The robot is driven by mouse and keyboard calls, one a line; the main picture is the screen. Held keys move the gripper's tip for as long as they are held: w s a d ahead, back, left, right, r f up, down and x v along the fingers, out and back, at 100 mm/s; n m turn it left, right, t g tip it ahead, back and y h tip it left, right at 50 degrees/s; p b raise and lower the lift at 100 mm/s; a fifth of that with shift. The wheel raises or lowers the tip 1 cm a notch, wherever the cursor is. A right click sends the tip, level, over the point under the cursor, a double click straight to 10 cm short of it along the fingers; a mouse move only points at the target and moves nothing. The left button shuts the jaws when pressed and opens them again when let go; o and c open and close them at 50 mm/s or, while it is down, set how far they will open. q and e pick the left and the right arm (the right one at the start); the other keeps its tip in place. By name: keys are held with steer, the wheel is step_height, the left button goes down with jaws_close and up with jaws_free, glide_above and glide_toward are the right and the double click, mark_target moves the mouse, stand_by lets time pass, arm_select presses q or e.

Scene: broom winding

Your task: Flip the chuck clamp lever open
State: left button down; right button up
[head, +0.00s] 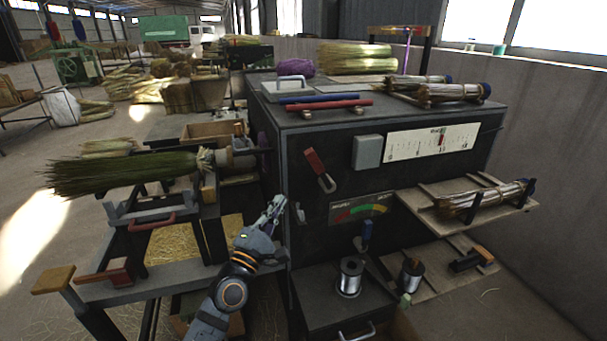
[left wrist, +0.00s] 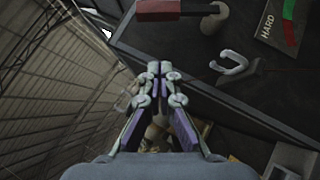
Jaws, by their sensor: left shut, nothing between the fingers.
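A red-handled lever (head: 314,163) with a grey arm is mounted on the dark machine face, its red end up and tilted left. A red handle on a grey pivot (left wrist: 170,9) shows at the top of the left wrist view. My left gripper (head: 277,204) is below and left of the lever, apart from it, by the machine's left front edge. Its fingers (left wrist: 160,70) are shut and empty. A green-bristled broom (head: 125,174) lies level at left, its bound end toward the chuck (head: 263,141). My right gripper is not in view.
The dark machine cabinet (head: 400,165) fills the middle right. A grey hook (left wrist: 236,67) juts out near my left fingers. A wire spool (head: 350,277) stands below right, and a shelf (head: 425,205) holds a bundle. A red handle (head: 152,222) sits at the left frame.

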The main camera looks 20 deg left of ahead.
mark_target(319, 170)
arm_select(q)
steer(key=w+d+r+p, duration=0.1)
steer(key=w+d+r, duration=0.3)
steer(key=w, duration=0.5)
steer(key=shift+w+r, duration=0.2)
